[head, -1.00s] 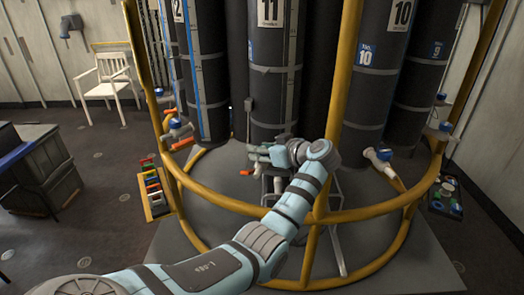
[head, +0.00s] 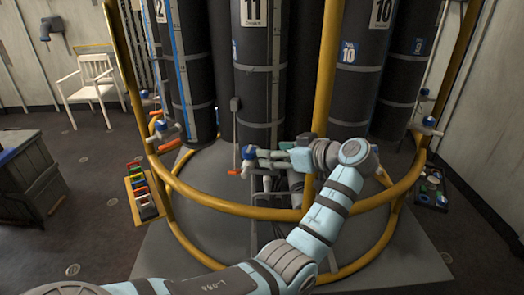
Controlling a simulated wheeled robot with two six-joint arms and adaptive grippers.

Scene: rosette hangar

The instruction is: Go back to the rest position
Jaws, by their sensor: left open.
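My left arm comes in from the bottom left and reaches up to the middle of the head view. Its gripper (head: 268,159) is open and points left, just inside the yellow rail. A valve with a blue cap (head: 249,152) and an orange-red handle (head: 234,172) stands right at the fingertips, in front of the number 11 cylinder (head: 258,75). I cannot tell whether the fingers touch it. The gripper looks empty. My right gripper is not in view.
A yellow cage rail (head: 235,212) with an upright post (head: 325,75) stands close around my left forearm. A rack of coloured tags (head: 141,193) and a dark crate (head: 30,177) are at left, a white chair (head: 90,85) behind. A parts tray (head: 431,187) is at right.

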